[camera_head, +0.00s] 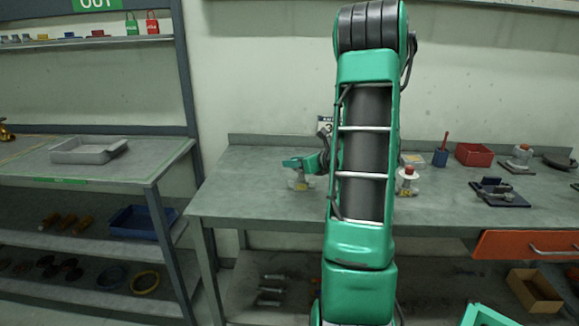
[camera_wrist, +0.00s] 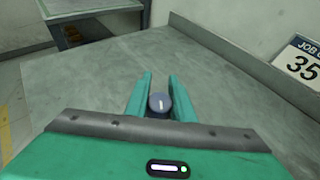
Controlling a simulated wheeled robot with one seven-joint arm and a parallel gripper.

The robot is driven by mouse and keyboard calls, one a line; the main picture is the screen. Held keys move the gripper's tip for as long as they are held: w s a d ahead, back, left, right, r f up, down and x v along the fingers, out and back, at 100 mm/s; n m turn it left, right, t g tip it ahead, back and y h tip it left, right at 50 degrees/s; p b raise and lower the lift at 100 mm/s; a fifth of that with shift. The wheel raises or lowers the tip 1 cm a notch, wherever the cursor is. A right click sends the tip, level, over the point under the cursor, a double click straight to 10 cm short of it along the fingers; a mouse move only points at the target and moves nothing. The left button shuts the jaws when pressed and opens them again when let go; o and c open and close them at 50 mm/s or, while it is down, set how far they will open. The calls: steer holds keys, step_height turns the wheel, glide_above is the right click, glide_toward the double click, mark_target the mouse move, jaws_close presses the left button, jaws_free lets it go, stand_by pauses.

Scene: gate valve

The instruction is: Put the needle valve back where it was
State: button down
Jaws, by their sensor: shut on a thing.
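My gripper (camera_head: 299,163) is over the left part of the grey workbench (camera_head: 240,185), its jaws shut on the needle valve (camera_head: 299,183). In the head view the valve is a small pale, yellowish body just under the fingers. Whether it touches the bench top is too small to tell. In the wrist view my gripper (camera_wrist: 161,80) has its two green fingers on either side of the valve's round dark grey knob (camera_wrist: 160,103), which has a white mark on top. The valve's body is hidden below the knob there.
A red-topped white valve (camera_head: 407,180) stands right of my arm. Further right are a red bin (camera_head: 474,154), a dark mat (camera_head: 512,200) with a fitting, and another valve (camera_head: 521,155). A job card (camera_wrist: 302,60) stands behind. A grey tray (camera_head: 88,150) is on the left bench.

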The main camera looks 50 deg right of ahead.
steer(key=shift+f, duration=0.3)
steer(key=c, duration=1.5)
jaws_free()
steer(key=shift+f, duration=0.1)
